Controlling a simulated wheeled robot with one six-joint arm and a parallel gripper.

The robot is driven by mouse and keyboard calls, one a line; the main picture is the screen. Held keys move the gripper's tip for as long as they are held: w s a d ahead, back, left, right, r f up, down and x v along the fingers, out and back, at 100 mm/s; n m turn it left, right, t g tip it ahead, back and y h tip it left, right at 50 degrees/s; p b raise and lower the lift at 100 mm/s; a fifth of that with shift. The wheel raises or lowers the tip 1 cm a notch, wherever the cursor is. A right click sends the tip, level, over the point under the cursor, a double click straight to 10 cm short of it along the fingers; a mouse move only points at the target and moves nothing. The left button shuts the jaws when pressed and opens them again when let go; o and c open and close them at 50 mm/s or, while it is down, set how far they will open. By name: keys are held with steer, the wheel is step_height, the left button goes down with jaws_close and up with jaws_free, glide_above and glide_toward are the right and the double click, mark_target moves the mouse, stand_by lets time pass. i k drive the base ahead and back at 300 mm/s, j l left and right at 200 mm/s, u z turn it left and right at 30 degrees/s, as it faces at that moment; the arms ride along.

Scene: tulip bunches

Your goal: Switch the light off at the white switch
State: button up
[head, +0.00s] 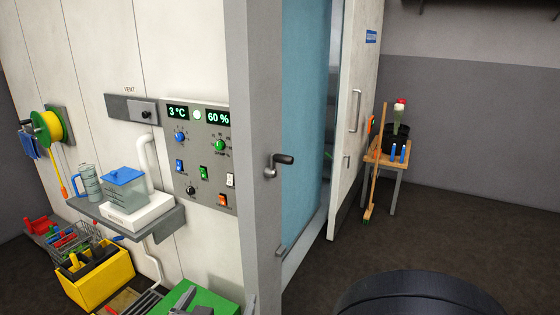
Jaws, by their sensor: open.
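The white switch (230,180) is a small upright rocker at the right edge of a grey control panel (208,205) on the white wall. A pale round lamp (197,114) sits between two green displays at the panel's top. The switch is too small to tell which way it is tipped. My gripper is not in view; only a dark rounded part of my body shows at the bottom right.
A shelf (160,224) with a scale juts out below left. A yellow crate (98,280) and green box stand lower.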

mark_target(230, 177)
steer(key=i+l+u, duration=0.15)
steer(key=l, duration=0.15)
steer(key=l+u, duration=0.1)
steer(key=l, duration=0.2)
steer(key=i+l+u, duration=0.15)
steer(key=l, duration=0.15)
steer(key=i+l+u, duration=0.1)
steer(key=l, duration=0.2)
steer(key=i+l+u, duration=0.25)
steer(key=l, duration=0.4)
steer(key=i+l+u, duration=0.1)
steer(key=i+l, duration=0.15)
steer(key=i+l+u, duration=0.1)
steer(key=l, duration=0.35)
